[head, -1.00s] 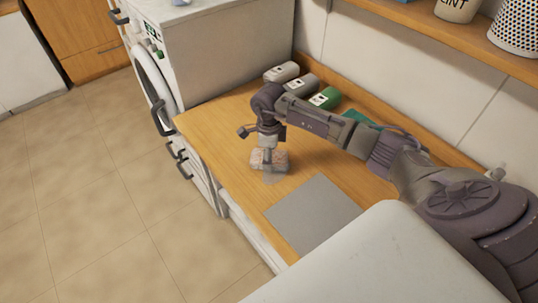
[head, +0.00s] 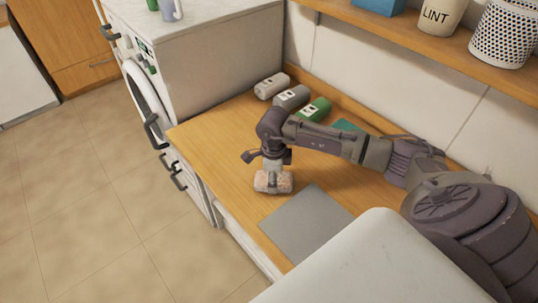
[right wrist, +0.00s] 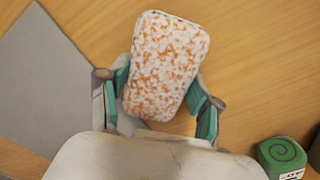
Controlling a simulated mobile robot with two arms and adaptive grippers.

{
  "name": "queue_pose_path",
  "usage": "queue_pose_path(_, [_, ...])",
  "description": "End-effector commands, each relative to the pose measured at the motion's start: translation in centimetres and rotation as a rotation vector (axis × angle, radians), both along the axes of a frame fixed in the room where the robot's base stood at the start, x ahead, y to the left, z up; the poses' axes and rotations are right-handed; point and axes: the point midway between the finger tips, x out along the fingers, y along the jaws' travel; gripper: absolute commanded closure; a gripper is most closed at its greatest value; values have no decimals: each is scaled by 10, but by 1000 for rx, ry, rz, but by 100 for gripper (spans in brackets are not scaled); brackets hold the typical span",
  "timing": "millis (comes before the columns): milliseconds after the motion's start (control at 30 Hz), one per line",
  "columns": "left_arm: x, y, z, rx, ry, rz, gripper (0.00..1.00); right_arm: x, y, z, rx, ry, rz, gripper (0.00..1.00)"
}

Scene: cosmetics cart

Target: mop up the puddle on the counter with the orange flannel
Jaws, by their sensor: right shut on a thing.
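The orange flannel (head: 262,182) is a thick, rounded, orange-and-white speckled pad at the counter, close to the grey mat. My right gripper (head: 272,178) is over it, pointing down. In the right wrist view the flannel (right wrist: 165,65) lies between the two teal-padded fingers of the right gripper (right wrist: 160,100), which is shut on it. I cannot tell for certain whether it touches the wood. No puddle shows clearly on the counter (head: 215,140); the flannel and gripper hide the wood beneath them. My left gripper is not in view.
A flat grey mat (head: 305,222) lies near the front edge. Grey, dark grey and green (head: 314,109) containers lie along the back, with a teal item (head: 347,125) beside them. A white washer (head: 215,55) stands at the left end. A shelf (head: 465,45) overhangs the back.

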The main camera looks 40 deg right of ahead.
Motion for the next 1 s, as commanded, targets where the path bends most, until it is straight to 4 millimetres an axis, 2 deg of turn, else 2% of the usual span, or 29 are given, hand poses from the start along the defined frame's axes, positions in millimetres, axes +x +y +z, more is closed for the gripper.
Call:
queue_pose_path(133, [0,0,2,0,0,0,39,-7,-1,0,1,-1,0,64])
queue_pose_path(367, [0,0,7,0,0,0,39,-9,0,7,1,-1,0,64])
queue_pose_path(1000, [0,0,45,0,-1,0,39,-8,-1,71,1,-2,0,64])
